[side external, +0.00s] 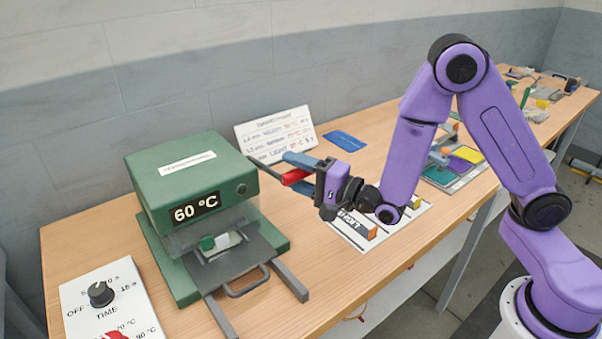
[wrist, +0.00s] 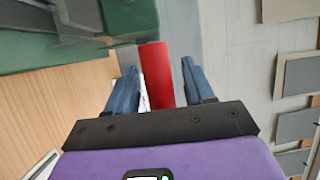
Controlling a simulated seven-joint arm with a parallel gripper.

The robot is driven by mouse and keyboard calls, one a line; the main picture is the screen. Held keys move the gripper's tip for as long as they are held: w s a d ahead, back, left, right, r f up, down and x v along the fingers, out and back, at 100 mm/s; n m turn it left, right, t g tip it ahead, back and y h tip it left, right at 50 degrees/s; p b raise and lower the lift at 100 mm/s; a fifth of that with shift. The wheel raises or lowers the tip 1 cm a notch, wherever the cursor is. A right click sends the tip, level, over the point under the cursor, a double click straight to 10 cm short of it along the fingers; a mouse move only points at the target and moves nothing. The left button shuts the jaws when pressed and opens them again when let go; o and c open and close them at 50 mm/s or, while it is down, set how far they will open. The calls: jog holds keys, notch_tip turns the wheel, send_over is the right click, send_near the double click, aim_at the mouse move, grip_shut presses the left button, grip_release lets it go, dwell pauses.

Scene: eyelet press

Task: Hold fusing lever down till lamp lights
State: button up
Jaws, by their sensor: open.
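The green press (side external: 190,180) stands on the bench with a "60 °C" display on its front. Its lever, a grey bar with a red grip (side external: 294,177), sticks out from the press's right side. A small round lamp (side external: 241,189) on the press front looks dark. My gripper (side external: 285,170) is open at the lever's end, one blue finger on each side of the red grip. In the wrist view the red grip (wrist: 156,75) lies between the fingers of my gripper (wrist: 160,66), with gaps showing on both sides.
A sliding tray (side external: 240,262) with a handle and rails extends from the press front. A dial panel (side external: 110,300) is at the front left. A written sign (side external: 273,134) stands behind the lever. A white board (side external: 350,235) with small blocks lies below my gripper.

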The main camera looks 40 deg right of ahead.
jog(key=v, duration=1.2)
dwell(0.4)
